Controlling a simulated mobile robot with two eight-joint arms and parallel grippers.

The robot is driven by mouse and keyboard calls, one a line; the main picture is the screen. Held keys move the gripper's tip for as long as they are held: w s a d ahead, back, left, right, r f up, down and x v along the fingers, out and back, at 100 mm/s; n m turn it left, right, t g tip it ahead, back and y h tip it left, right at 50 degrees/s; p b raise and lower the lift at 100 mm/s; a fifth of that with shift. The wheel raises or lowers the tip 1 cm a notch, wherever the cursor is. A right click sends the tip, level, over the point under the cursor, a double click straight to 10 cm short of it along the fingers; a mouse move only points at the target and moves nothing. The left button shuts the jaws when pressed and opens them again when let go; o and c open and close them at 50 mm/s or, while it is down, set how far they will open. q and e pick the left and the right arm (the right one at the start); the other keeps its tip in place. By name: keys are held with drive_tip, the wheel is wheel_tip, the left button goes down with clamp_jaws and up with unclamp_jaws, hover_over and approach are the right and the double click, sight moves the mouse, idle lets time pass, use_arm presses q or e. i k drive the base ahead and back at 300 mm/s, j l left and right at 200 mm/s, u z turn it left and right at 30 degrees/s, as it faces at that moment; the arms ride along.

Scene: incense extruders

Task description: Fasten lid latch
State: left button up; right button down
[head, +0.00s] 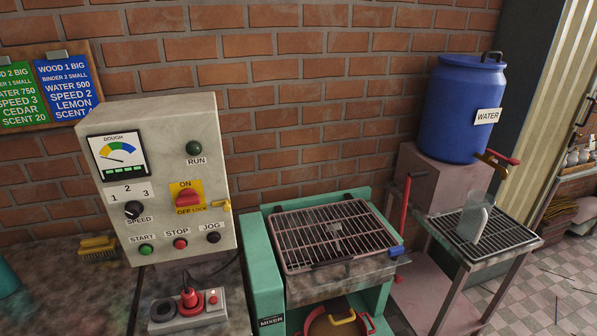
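The mixer lid (318,205) is a dark barred grate in a pinkish metal frame. It lies over the top of the green mixer (262,262), tilted slightly in the view and seemingly down on the tub. A small blue piece, which looks like the latch (396,251), sticks out at the lid's front right corner. I cannot tell whether it is hooked or loose. Dark fittings sit along the lid's front edge. Neither of my grippers is in the view.
A control box (165,180) with dial, buttons and red switch stands left of the mixer. A power strip (188,311) lies before it. Below the mixer sits a round container (330,328). At right are a blue water barrel (456,120) and a clear jug (472,221) on a grated stand.

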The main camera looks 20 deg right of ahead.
sight(394, 252)
drive_tip(key=z, duration=1.55)
drive_tip(key=i+l+z, duration=0.15)
drive_tip(key=i, duration=0.3)
drive_tip(key=i+l+z, duration=0.15)
drive_tip(key=i, duration=0.25)
